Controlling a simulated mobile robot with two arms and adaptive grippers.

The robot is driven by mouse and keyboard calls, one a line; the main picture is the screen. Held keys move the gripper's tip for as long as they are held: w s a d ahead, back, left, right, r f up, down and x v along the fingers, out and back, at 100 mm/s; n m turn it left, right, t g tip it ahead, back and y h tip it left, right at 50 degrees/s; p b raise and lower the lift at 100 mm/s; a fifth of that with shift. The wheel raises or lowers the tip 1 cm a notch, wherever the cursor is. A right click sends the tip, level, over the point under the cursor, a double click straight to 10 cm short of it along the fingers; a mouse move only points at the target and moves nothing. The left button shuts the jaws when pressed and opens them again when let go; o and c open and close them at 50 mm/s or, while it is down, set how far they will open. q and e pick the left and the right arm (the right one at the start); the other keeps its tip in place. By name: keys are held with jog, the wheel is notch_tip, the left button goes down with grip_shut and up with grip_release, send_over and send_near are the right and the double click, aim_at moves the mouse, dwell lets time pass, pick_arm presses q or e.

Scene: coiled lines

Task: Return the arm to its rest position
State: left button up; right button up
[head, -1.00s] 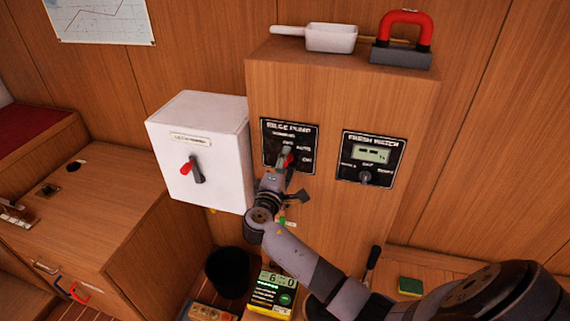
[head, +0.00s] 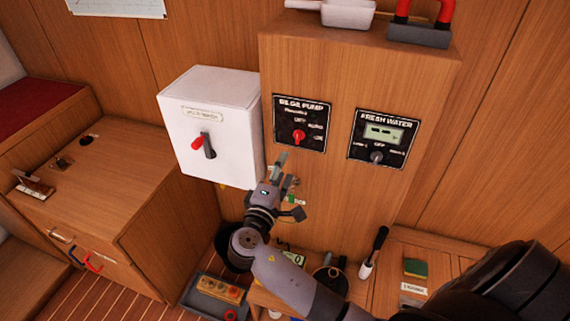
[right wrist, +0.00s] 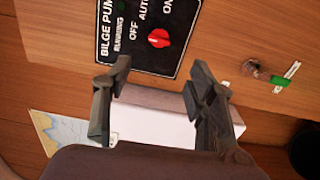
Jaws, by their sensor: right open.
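My right arm reaches in from the bottom right of the head view. Its gripper (head: 290,186) is open and empty, below and left of the black bilge pump panel (head: 312,112). The panel's red knob (head: 299,136) stands clear of the fingers. In the right wrist view the two fingers (right wrist: 160,75) are apart with nothing held between them. The red knob (right wrist: 159,38) shows beyond them on the bilge pump panel (right wrist: 112,45). My left gripper is in neither view.
A white switch box (head: 228,130) with a red-tipped lever stands left of the gripper. A fresh water panel (head: 383,137) is to the right. Below are a black bin (head: 229,236), a grey tray (head: 196,294) and a green-yellow sponge (head: 416,267). A green-tagged fitting (right wrist: 280,80) is on the cabinet front.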

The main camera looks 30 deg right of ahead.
dwell(0.4)
notch_tip(320, 180, down, 20)
jog(key=s+a+n+g+y, duration=0.1)
jog(key=a+n+y, duration=0.15)
jog(key=y, duration=0.25)
jog(key=s+f+g+y, duration=0.2)
jog(key=s+f, duration=0.3)
jog(key=f, duration=0.4)
jog(key=s+f+g+y, duration=0.2)
jog(key=s+f, duration=0.2)
jog(key=f, duration=0.4)
jog(key=s+a+f+m+g+y, duration=0.1)
jog(key=s+f+m+g, duration=0.1)
jog(key=s+f, duration=0.4)
jog(key=s+a+f+m+g+y, duration=0.1)
jog(key=s+f, duration=0.6)
jog(key=s, duration=1)
jog(key=s+a+f+m+g+y, duration=0.1)
jog(key=s+f+m, duration=0.4)
jog(key=s, duration=0.7)
notch_tip(320, 180, down, 2)
jog(key=shift+s+g+y, duration=0.15)
jog(key=shift+g+y, duration=0.65)
jog(key=shift+y, duration=0.1)
jog(key=shift+c, duration=0.6)
